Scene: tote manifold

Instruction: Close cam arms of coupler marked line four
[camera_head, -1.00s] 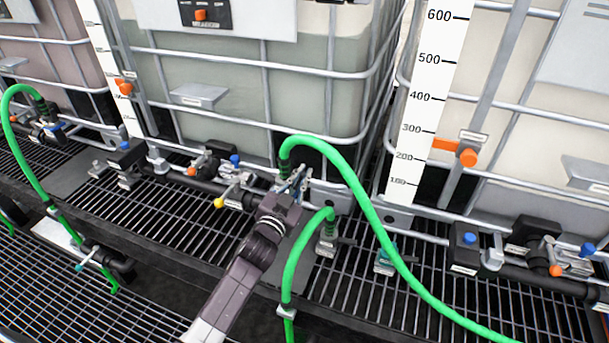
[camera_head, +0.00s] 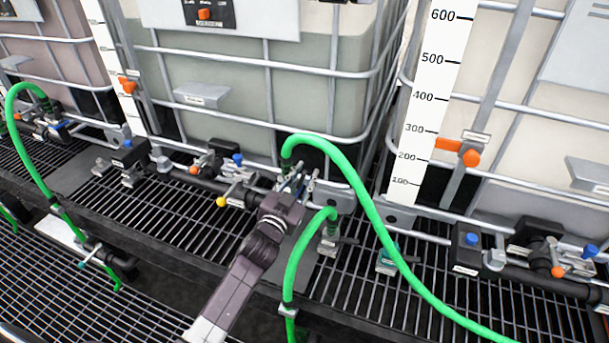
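My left gripper (camera_head: 294,188) is at the end of the dark arm, at a coupler (camera_head: 287,168) where a green hose (camera_head: 335,153) meets the outlet of the middle tote. Small silver cam arms (camera_head: 311,182) stick up beside the gripper's tip. The gripper's own wrist hides much of the coupler, and the fingers are too small to tell whether they are open or shut. I cannot read which line number the coupler carries. My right gripper is not in view.
A second green hose (camera_head: 300,250) rises close to the right of my arm, ending at another fitting (camera_head: 327,243). The caged middle tote (camera_head: 250,110) stands behind. A valve with a yellow knob (camera_head: 222,201) is left of the gripper. Black grating (camera_head: 160,220) lies below.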

